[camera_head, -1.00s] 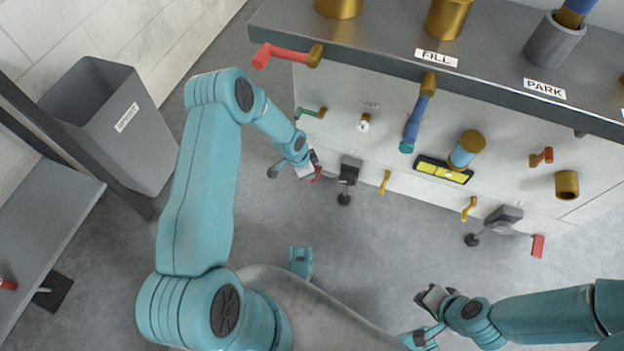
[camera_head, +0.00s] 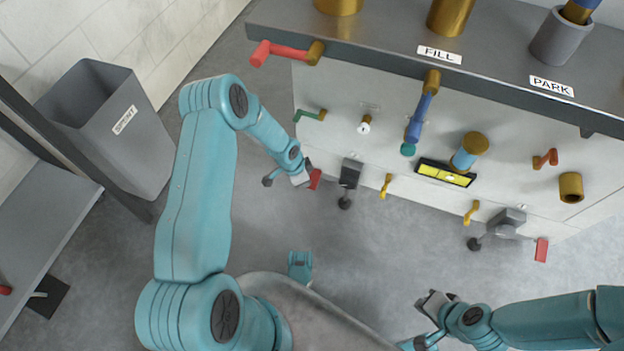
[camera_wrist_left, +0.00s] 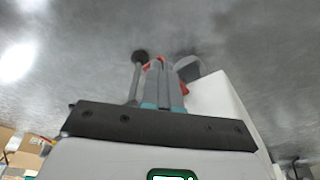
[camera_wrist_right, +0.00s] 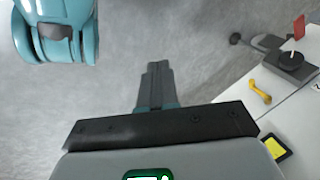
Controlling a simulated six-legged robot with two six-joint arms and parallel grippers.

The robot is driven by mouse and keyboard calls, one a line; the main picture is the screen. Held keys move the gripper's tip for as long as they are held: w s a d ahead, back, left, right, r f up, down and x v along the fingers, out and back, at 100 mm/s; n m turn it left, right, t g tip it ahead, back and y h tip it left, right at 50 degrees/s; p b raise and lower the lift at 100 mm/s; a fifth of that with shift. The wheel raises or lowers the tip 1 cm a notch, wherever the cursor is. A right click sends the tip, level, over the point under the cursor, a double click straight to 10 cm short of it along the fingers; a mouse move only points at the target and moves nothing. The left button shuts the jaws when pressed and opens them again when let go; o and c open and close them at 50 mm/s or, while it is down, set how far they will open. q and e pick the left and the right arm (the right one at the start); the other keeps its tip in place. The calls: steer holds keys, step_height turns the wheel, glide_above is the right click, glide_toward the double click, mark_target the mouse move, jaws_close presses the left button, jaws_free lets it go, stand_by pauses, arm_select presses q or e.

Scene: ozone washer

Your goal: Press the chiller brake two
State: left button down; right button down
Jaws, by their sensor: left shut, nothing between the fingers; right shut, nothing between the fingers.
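Two red tabs show by the foot of the white-fronted machine, each beside a dark caster; no readable label tells which is brake two. One red tab (camera_head: 315,179) is at the left caster (camera_head: 350,173). The other red tab (camera_head: 541,249) is at the right caster (camera_head: 507,221). My left gripper (camera_head: 303,180) is shut and empty, right beside the left tab; contact cannot be told. In the left wrist view, red shows behind and beside its fingers (camera_wrist_left: 160,85), which partly hide the tab. My right gripper (camera_head: 432,302) is shut and empty, away from the machine.
Yellow handles (camera_head: 385,187), a blue-handled valve (camera_head: 419,120) and a green handle (camera_head: 311,115) stick out from the machine front. A grey bin (camera_head: 105,125) stands at left. The grey floor (camera_head: 370,250) between the grippers is clear.

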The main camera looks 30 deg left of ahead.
arm_select(q)
steer(key=shift+s+a+r, duration=0.3)
steer(key=shift+s+a, duration=0.1)
steer(key=shift+s, duration=0.2)
arm_select(e)
steer(key=shift+r, duration=0.3)
